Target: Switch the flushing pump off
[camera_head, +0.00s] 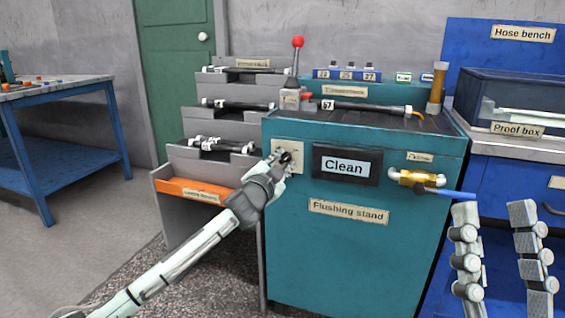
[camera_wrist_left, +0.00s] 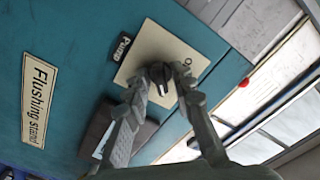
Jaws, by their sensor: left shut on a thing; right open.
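The teal flushing stand (camera_head: 290,240) stands in the middle of the head view. Its black pump knob (camera_wrist_left: 160,76) sits on a cream plate (camera_wrist_left: 150,45) with a "Pump" tag (camera_wrist_left: 126,42). My left gripper (camera_head: 282,160) is at this plate on the stand's upper left front, shut on the knob; the fingertips lie on both sides of it in the left wrist view (camera_wrist_left: 163,84). The knob's exact setting is hard to read, and a plate label is partly hidden. The stand's display (camera_head: 345,165) reads "Clean". My right gripper (camera_head: 495,210) is open and empty at the lower right.
A hose (camera_head: 360,107) lies on the stand's top beside a red-knobbed lever (camera_head: 298,42). A grey hose rack (camera_head: 210,155) stands left; the proof box (camera_head: 515,100) is right.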

